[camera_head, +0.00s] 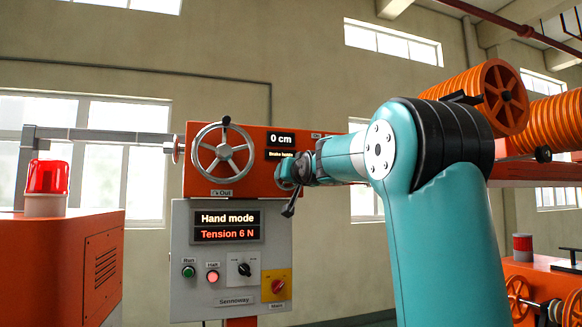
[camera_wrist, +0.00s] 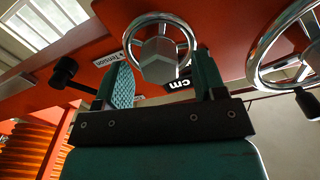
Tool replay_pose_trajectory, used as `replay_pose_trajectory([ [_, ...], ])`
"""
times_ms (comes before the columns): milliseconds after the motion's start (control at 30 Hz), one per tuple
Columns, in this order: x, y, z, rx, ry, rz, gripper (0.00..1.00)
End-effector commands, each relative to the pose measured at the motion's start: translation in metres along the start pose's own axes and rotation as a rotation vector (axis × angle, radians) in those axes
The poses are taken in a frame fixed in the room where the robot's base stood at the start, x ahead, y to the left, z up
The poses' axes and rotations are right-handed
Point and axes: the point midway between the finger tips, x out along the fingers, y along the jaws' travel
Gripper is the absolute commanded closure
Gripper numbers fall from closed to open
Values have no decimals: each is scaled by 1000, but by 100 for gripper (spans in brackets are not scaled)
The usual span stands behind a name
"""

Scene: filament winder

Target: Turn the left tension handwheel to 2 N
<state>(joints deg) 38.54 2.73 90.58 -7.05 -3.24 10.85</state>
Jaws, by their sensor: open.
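A small chrome handwheel (camera_wrist: 135,29) with a grey hexagonal hub (camera_wrist: 160,68) is on the orange panel in the wrist view, beside a label reading Tension (camera_wrist: 108,58). My gripper (camera_wrist: 163,62) is open, with one finger on each side of the hub. I cannot tell whether the fingers touch it. In the head view my gripper (camera_head: 288,172) is at the orange box's lower right and hides most of this wheel. The display (camera_head: 227,233) reads Hand mode and Tension 6 N.
A larger spoked handwheel (camera_head: 222,150), labelled Out, is left of my gripper. A black-ended lever (camera_head: 290,208) hangs close below my gripper; a black knob (camera_wrist: 65,70) is left of my fingers in the wrist view. The grey control box (camera_head: 205,295) is below.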

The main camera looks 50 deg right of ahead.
Motion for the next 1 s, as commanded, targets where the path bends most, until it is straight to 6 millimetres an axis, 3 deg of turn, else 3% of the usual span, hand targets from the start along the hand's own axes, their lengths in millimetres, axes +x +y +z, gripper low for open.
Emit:
replay_pose_trajectory([
  [400,10,0,0,0,1,0,36],
  [633,10,0,0,0,1,0,85],
  [1000,10,0,2,-51,1,0,84],
])
